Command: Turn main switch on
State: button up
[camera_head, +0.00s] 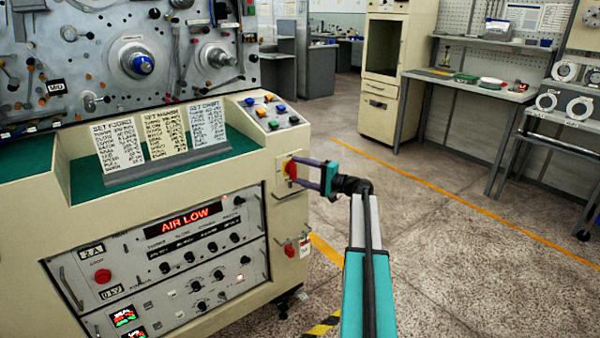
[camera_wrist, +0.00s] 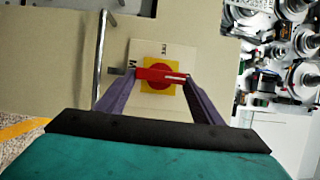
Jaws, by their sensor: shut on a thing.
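The main switch (camera_head: 291,170) is a red rotary handle on a yellow plate, on the right end face of the cream console. In the wrist view, the red handle (camera_wrist: 158,74) lies across the picture on its yellow square, with a pale label plate behind it. My gripper (camera_head: 299,173) reaches the switch from the right. In the wrist view my gripper (camera_wrist: 161,77) has its two purple fingers at either end of the handle, closed on it. The lettering on the label is partly hidden by the handle and a finger.
A lit red "AIR LOW" display (camera_head: 187,218) is on the console front. A second red knob with a tag (camera_head: 290,250) is below the switch. A vertical metal handrail (camera_wrist: 101,55) stands beside the switch in the wrist view. The floor (camera_head: 440,260) to the right is open.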

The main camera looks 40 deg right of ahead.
jog(key=o, duration=1)
jog(key=shift+o, duration=0.2)
jog(key=shift+s, duration=0.15)
jog(key=v, duration=1.3)
jog(key=shift+s, duration=0.25)
jog(key=shift+d+f, duration=0.1)
jog(key=shift+d, duration=0.05)
